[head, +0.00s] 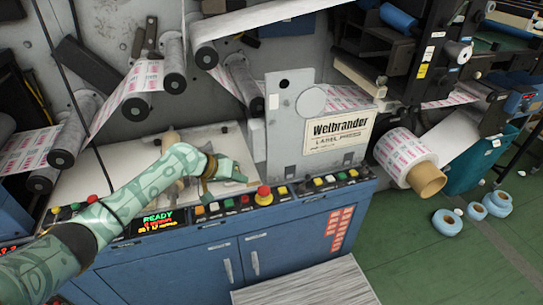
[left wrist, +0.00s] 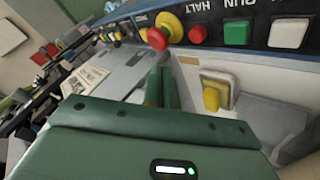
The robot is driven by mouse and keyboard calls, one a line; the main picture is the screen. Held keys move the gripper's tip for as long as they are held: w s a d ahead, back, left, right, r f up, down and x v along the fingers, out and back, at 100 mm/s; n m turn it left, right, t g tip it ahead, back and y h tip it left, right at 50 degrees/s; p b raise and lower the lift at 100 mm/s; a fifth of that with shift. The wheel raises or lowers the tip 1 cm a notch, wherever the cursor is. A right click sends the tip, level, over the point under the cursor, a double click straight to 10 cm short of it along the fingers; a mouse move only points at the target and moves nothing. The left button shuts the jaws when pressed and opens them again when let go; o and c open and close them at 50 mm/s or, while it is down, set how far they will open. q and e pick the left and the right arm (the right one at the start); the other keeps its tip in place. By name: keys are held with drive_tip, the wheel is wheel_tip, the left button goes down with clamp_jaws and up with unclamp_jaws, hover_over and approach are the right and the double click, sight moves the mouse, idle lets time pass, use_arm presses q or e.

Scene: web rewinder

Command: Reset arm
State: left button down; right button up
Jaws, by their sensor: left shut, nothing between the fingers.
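My left arm in green patterned covering reaches in from the lower left of the head view. My left gripper (head: 212,174) is over the pale work surface of the rewinder, just behind the button panel. In the left wrist view the gripper's two green fingers (left wrist: 162,86) lie together, shut and empty. They point toward the panel, with a red mushroom button (left wrist: 166,28) beyond them; that button also shows in the head view (head: 264,195), right of the gripper. My right gripper is not in view.
The button panel (head: 225,205) runs along the blue cabinet (head: 205,262), with a lit READY display (head: 158,222) at left. A grey plate marked Welbrander (head: 295,145) stands right of the gripper. Printed web rolls (head: 403,155) are close by. A yellow knob (left wrist: 212,97) lies right of the fingers.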

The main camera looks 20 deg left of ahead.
use_arm(q)
drive_tip(key=m+g+y, duration=0.1)
drive_tip(key=m+y, duration=0.1)
drive_tip(key=m, duration=0.5)
approach(249, 210)
drive_tip(key=s+d+f, duration=0.5)
drive_tip(key=s+d, duration=0.4)
drive_tip(key=s+a+r+m+y, duration=0.1)
drive_tip(key=s+a+r+y, duration=0.35)
drive_tip(key=s, duration=0.35)
drive_tip(key=s+a+r+y, duration=0.3)
drive_tip(key=s+a+y, duration=0.15)
drive_tip(key=s, duration=0.35)
drive_tip(key=s+d+f+g+h, duration=0.1)
drive_tip(key=s+d+f+h, duration=0.15)
drive_tip(key=f, duration=1.15)
drive_tip(key=s+d+f+g+h, duration=0.1)
drive_tip(key=s+d+f, duration=0.15)
drive_tip(key=f, duration=1.05)
drive_tip(key=s+f+n+g, duration=0.1)
drive_tip(key=s+f, duration=0.6)
drive_tip(key=s, duration=0.2)
drive_tip(key=s+a+f+n+g+h, duration=0.1)
drive_tip(key=s+f+n+g, duration=0.1)
drive_tip(key=s+f, duration=0.5)
drive_tip(key=s, duration=0.3)
